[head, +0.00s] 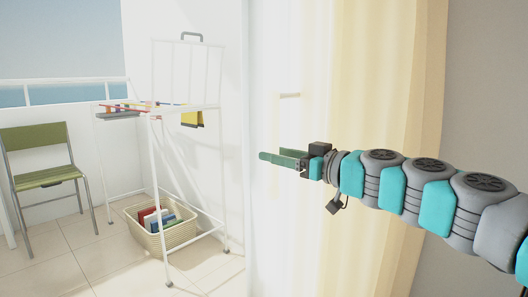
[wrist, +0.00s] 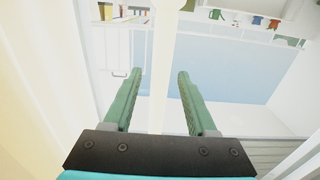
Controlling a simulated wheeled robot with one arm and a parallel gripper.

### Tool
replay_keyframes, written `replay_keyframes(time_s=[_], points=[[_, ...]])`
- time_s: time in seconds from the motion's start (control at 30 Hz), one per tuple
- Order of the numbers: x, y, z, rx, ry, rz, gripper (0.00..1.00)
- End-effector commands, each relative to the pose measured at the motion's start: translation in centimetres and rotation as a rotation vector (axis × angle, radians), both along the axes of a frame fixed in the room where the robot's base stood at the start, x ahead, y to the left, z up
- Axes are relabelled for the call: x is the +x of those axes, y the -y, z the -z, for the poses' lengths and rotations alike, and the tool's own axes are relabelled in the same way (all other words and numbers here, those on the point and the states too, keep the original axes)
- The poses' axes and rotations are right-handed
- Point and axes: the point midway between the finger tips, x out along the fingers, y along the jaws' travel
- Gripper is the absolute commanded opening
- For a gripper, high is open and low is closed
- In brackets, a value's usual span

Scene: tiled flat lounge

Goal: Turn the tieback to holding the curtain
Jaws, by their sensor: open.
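The cream curtain (head: 390,80) hangs in long folds right of the balcony opening. A pale surface that looks like it fills the left edge of the wrist view (wrist: 18,100). A short pale bar (head: 289,95) sticks out level near the curtain's left edge; it may be the tieback, but I cannot tell surely. My gripper (head: 264,155) is in front of the curtain, below that bar, its green fingers pointing left. In the wrist view my gripper (wrist: 158,70) is open, with a pale upright strip showing between the fingers. I cannot tell whether they touch it.
Beyond the opening stands a white drying rack (head: 158,130) with coloured items on it. A wicker basket (head: 180,236) of books sits under it. A green chair (head: 42,180) stands at the left by the railing. The tiled floor (head: 65,268) at front left is clear.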

Motion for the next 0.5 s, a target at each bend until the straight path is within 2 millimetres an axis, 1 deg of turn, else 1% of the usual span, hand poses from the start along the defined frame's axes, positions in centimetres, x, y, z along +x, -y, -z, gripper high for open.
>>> replay_keyframes(time_s=[0.03, 0.2, 0.33, 0.5], points=[[0.5, -0.7, 0.0, -0.001, -0.002, -0.002, 0.57], [2.0, -2.4, 0.1, -0.001, -0.002, 0.000, 0.57], [2.5, -3.3, 0.0, 0.000, -0.001, -0.001, 0.57], [2.8, -3.6, 0.0, -0.001, -0.001, -0.001, 0.57]])
